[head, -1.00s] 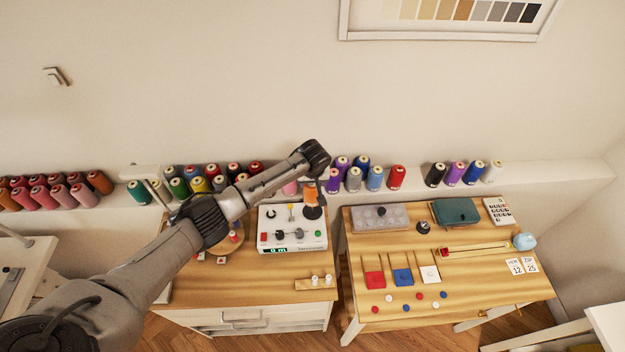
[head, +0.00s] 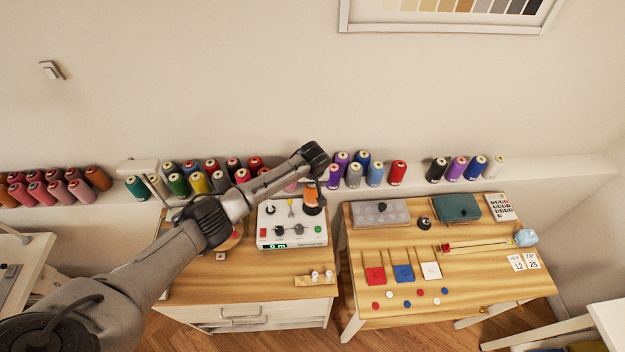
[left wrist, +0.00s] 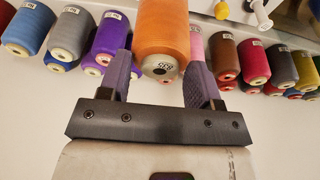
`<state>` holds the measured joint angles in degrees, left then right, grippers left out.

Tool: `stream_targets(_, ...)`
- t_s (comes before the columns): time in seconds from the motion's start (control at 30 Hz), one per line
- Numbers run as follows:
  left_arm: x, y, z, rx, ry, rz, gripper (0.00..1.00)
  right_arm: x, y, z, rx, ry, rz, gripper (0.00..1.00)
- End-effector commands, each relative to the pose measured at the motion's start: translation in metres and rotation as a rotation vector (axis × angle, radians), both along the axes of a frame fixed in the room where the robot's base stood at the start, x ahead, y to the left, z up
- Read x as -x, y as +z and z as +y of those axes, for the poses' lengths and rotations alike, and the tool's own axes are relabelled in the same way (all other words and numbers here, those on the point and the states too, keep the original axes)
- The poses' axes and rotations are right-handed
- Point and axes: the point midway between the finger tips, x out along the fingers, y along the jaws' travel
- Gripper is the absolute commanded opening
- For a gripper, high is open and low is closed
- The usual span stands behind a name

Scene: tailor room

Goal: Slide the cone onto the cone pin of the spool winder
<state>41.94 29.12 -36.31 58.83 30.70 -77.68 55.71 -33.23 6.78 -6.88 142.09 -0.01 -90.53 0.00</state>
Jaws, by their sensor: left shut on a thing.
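My left gripper (head: 313,198) is shut on an orange cone (head: 309,194) at the back right corner of the white spool winder (head: 291,237). In the left wrist view the orange cone (left wrist: 164,34) stands between the two fingers, its pale numbered end facing the camera. The winder has dark knobs, red and green buttons and a small lit display. A thin yellow-topped post (head: 291,206) stands on its back part. I cannot tell which part is the cone pin, nor whether the cone touches the winder. My right gripper is not in view.
Thread cones line the wall ledge (head: 522,172) behind the tables. The right table (head: 470,290) holds a grey case (head: 380,213), a teal pouch (head: 456,207), colored squares and discs. A wooden block with white pegs (head: 315,279) lies before the winder. My left arm covers part of the left table.

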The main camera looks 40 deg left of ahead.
Motion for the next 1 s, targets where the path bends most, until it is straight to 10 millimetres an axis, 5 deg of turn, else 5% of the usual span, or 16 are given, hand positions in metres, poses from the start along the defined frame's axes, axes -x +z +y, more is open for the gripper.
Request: stream_targets(1.0, 0.0, -0.035, 0.0, 0.0, 0.0, 0.0, 0.16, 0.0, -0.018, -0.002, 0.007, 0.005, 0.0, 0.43)
